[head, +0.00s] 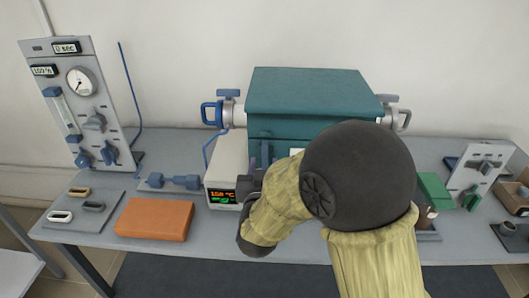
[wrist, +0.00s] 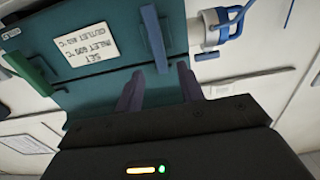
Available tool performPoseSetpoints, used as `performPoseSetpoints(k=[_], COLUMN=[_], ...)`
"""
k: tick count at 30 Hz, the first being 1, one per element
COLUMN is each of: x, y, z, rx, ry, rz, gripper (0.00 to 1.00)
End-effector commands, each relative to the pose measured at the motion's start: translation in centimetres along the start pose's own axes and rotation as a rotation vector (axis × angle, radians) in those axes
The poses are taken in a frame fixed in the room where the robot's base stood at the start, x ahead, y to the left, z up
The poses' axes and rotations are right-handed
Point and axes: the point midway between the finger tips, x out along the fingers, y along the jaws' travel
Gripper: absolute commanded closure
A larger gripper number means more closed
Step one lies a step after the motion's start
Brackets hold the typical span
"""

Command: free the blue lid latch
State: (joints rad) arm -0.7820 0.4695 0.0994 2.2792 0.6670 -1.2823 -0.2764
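The teal furnace (head: 310,92) stands at the back of the bench, and its front also shows upside down in the wrist view (wrist: 95,85).
A green lever (wrist: 27,72) is on the same front. A blue clamp handle (head: 209,113) is at the furnace's left pipe end. A controller box (head: 226,172), an orange brick (head: 154,219) and a gauge panel (head: 83,105) stand left. A green block (head: 434,190) is right.

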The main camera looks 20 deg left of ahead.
Motion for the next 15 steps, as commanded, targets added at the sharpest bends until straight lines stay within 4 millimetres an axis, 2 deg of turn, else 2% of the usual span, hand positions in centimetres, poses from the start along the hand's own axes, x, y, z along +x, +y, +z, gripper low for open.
performPoseSetpoints(k=[3, 7, 10, 15], x=[2.2, 4.1, 5.0, 5.4], y=[0.0, 0.0, 0.0, 0.0], z=[-0.1, -0.1, 0.0, 0.0], rx=[0.001, 0.000, -0.001, -0.001], ry=[0.000, 0.000, 0.000, 0.000], rz=[0.002, 0.001, 0.000, -0.001], gripper=[0.62, 0.62, 0.62, 0.62])
